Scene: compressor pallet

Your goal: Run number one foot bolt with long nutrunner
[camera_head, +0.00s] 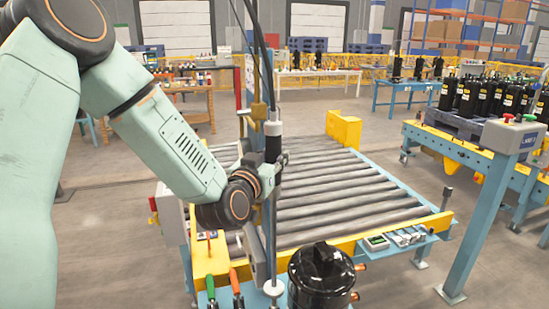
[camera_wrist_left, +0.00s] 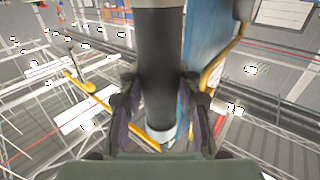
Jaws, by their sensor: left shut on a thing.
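The long nutrunner (camera_head: 273,143) hangs upright in the head view, with a black grip, a pale collar and a thin shaft running down to a pale end piece beside the black compressor (camera_head: 322,270). My left gripper (camera_wrist_left: 158,112) is shut on the nutrunner's black grip, which stands between its fingers in the left wrist view (camera_wrist_left: 160,65). In the head view my left wrist partly covers the gripper. The shaft's lower end is left of the compressor. The compressor's feet and number one foot bolt are not visible. My right gripper is not in view.
A roller conveyor (camera_head: 330,196) with a yellow front rail lies behind the compressor. Green and orange-red handled tools (camera_head: 237,283) stand at its near left. A control post (camera_head: 478,210) and a bench with several black compressors (camera_head: 490,97) are at right.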

